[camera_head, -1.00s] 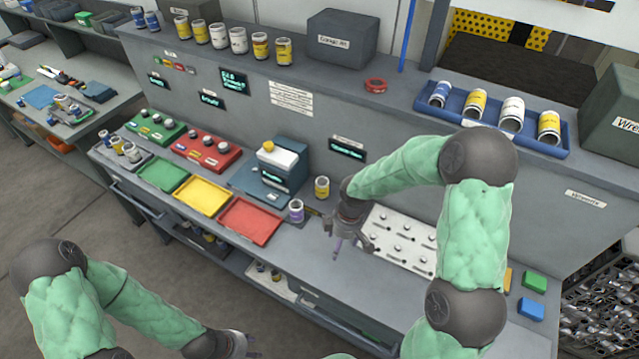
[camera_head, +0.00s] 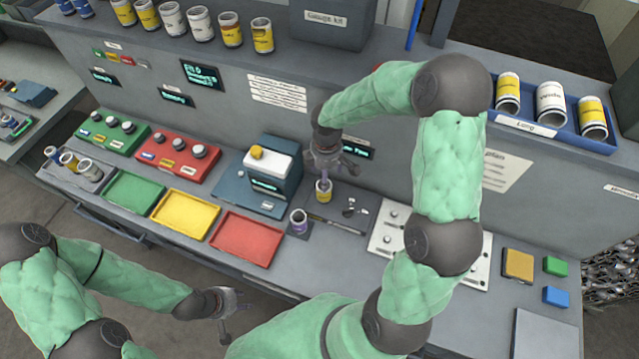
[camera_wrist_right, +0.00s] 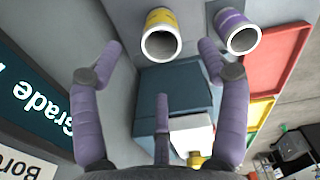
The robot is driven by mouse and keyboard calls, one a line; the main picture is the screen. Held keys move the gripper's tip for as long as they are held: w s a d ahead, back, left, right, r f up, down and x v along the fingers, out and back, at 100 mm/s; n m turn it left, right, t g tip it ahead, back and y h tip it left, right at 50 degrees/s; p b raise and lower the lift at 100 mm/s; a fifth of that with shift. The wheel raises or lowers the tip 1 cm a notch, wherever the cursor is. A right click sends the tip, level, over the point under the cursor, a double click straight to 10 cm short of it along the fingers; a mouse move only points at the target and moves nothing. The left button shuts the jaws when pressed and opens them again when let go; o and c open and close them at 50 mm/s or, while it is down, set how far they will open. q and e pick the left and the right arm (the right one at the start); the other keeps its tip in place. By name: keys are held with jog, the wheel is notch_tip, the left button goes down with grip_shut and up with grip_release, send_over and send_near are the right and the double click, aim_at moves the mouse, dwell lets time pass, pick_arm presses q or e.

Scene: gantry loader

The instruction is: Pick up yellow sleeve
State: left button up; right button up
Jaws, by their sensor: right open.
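A yellow sleeve (camera_head: 323,191) with a white band and an open top stands on the bench beside the teal machine. In the right wrist view the yellow sleeve (camera_wrist_right: 161,36) lies ahead, between and beyond the spread fingertips. My right gripper (camera_head: 328,168) is open and empty, just above and behind the sleeve in the head view; its fingers (camera_wrist_right: 160,60) look apart from it in the wrist view. A purple sleeve (camera_head: 299,221) stands to the left and nearer; it also shows in the wrist view (camera_wrist_right: 236,32). My left gripper (camera_head: 232,316) looks open and empty, low in front of the bench.
A teal machine (camera_head: 262,172) with a white top stands left of the sleeve. Red (camera_head: 246,239), yellow (camera_head: 184,213) and green (camera_head: 133,192) trays lie further left. A white perforated plate (camera_head: 391,242) is to the right. Several more sleeves stand on the upper shelf.

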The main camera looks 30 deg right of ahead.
notch_tip(320, 180, down, 4)
jog(key=shift+w+f, duration=0.15)
jog(key=shift+a+f+b, duration=0.15)
jog(key=shift+f+b, duration=0.35)
jog(key=shift+f, duration=2.05)
grip_shut()
jog(key=shift+r, duration=0.1)
